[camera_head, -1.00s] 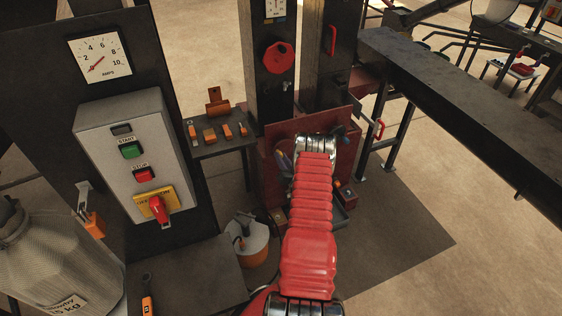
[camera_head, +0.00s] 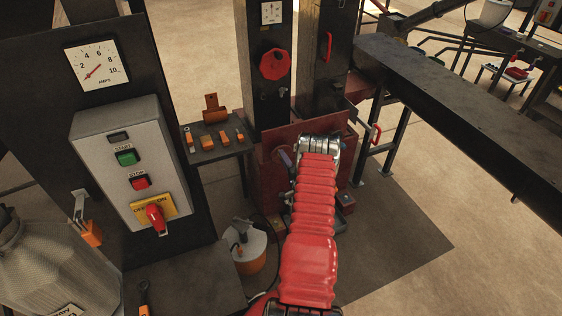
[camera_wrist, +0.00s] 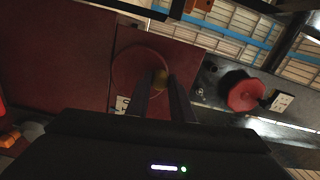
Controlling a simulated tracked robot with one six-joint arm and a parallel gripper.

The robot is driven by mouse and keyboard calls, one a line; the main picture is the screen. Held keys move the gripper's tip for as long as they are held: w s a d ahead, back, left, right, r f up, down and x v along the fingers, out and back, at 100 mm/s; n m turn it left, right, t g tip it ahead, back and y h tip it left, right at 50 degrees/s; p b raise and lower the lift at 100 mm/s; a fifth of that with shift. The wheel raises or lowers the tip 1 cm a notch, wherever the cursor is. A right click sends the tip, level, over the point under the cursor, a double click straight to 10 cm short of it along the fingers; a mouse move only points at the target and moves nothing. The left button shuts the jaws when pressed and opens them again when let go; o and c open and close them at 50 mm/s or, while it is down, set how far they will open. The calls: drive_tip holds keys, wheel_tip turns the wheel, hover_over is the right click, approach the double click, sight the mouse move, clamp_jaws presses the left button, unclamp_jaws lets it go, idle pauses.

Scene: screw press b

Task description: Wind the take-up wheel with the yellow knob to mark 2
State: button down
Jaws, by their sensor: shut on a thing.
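The take-up wheel (camera_wrist: 127,71) is a dark red disc on a dark red panel in the wrist view. Its yellow knob (camera_wrist: 160,77) sits at the right part of the disc, dim in shadow. My gripper (camera_wrist: 158,88) is shut on the yellow knob, with one dark finger on each side of it. A white label (camera_wrist: 122,104) with a dark mark shows below the disc, partly covered by the left finger. I cannot read which mark the wheel stands at. In the head view my arm covers most of the wheel area.
A red knob (camera_head: 275,64) sits on the dark post above, below a white gauge (camera_head: 271,13). A small shelf (camera_head: 218,149) with orange-handled tools stands left of the red panel (camera_head: 275,185). A long dark beam (camera_head: 455,110) runs along the right. A white-and-orange bucket (camera_head: 249,249) stands on the floor.

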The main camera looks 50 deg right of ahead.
drive_tip(key=shift+s+d+r+m, duration=0.1)
drive_tip(key=shift+d+m, duration=0.15)
drive_tip(key=shift+m, duration=0.45)
drive_tip(key=shift+s+d+f+m, duration=0.1)
drive_tip(key=shift+s+d+m, duration=0.1)
drive_tip(key=shift+m, duration=0.5)
drive_tip(key=shift+s+d+r+m, duration=0.1)
drive_tip(key=shift+d+m, duration=0.15)
drive_tip(key=shift+m, duration=0.45)
drive_tip(key=c, duration=1.6)
unclamp_jaws()
drive_tip(key=shift+o, duration=0.2)
drive_tip(key=shift+s, duration=0.1)
drive_tip(key=v, duration=1.3)
drive_tip(key=shift+s+a, duration=0.2)
drive_tip(key=shift+s, duration=0.05)
